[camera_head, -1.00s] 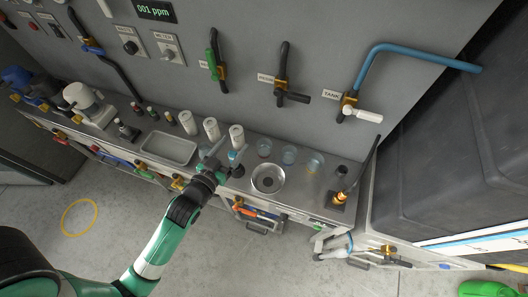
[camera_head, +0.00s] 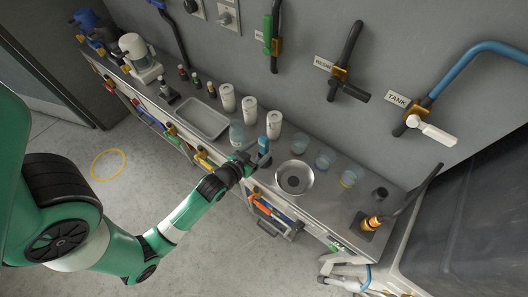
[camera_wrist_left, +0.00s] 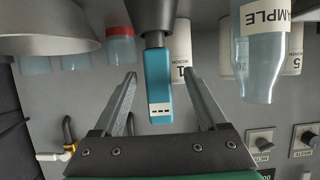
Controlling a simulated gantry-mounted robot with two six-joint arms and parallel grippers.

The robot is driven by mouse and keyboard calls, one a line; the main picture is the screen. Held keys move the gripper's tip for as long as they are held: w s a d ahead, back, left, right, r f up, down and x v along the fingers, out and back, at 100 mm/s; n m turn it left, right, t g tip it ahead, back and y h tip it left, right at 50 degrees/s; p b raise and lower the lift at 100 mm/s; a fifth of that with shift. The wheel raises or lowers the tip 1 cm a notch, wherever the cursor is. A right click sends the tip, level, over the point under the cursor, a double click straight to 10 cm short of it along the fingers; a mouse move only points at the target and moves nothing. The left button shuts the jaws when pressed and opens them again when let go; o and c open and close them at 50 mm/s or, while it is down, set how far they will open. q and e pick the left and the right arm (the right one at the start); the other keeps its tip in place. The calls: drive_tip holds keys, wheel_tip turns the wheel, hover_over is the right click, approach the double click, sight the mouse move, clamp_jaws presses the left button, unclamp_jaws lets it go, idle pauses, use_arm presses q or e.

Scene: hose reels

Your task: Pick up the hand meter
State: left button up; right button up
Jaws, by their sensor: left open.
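The hand meter (camera_head: 263,146) is a small blue device with a dark end. It is upright at the front of the steel counter, beside a clear sample bottle (camera_head: 237,134). In the left wrist view, the meter (camera_wrist_left: 158,88) lies between the two fingers, with visible gaps on both sides. My left gripper (camera_head: 252,158) is open, right at the meter and partly overlapping it in the head view. It also shows in the left wrist view (camera_wrist_left: 160,82), with nothing clamped. My right gripper is not in view.
White cylinders (camera_head: 249,108) stand behind the meter. A steel bowl (camera_head: 294,178) and beakers (camera_head: 325,159) are to its right, a shallow tray (camera_head: 203,118) to its left. The labelled sample bottle (camera_wrist_left: 262,50) is close to the fingers. Valves line the wall.

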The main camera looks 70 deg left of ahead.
use_arm(q)
drive_tip(key=shift+w+a+f, duration=0.1)
drive_tip(key=shift+w+f, duration=0.1)
drive_tip(key=b+x, duration=0.2)
drive_tip(key=x, duration=0.2)
drive_tip(key=shift+w+a+f, duration=0.1)
drive_tip(key=shift+w+f, duration=0.05)
drive_tip(key=shift+w, duration=0.2)
clamp_jaws()
